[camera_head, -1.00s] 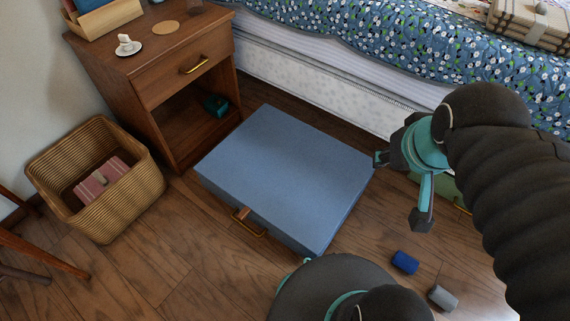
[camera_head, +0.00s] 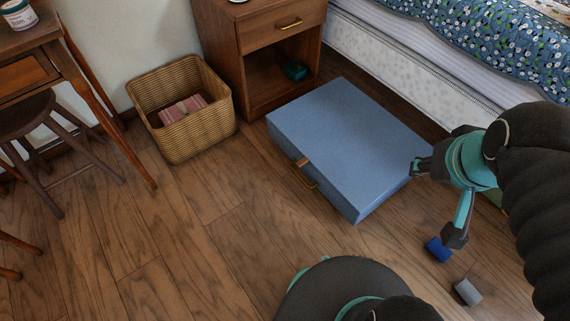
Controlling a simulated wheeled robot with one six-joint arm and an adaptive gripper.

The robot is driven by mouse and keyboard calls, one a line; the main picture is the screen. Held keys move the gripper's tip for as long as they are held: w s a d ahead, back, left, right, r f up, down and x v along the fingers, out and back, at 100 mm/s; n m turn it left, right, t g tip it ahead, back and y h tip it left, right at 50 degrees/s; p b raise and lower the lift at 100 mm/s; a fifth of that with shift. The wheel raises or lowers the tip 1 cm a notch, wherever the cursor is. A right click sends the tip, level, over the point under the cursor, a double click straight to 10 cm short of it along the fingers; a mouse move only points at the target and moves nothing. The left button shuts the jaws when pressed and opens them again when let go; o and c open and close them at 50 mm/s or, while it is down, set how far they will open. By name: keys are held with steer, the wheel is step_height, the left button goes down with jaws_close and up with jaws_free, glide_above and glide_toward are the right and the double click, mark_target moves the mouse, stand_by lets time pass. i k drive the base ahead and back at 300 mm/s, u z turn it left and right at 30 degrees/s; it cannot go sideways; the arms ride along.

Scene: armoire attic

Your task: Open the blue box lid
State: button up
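The blue box (camera_head: 350,140) lies flat on the wooden floor in front of the nightstand and bed. Its lid is shut. A brass handle with a brown tab (camera_head: 304,173) is on its front side, facing the lower left. My gripper (camera_head: 436,203) is open and empty, to the right of the box. One finger is near the box's right corner in the picture; I cannot tell whether it touches. The other finger points down toward the floor.
A wicker basket (camera_head: 183,140) stands left of the nightstand (camera_head: 262,100). A stool (camera_head: 45,125) and desk (camera_head: 28,40) are at left. The floor before the box is clear.

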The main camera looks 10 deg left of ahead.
mark_target(362, 148)
steer(key=u, duration=2.8)
steer(key=k, duration=1.15)
steer(key=z, duration=1.1)
steer(key=i, duration=1)
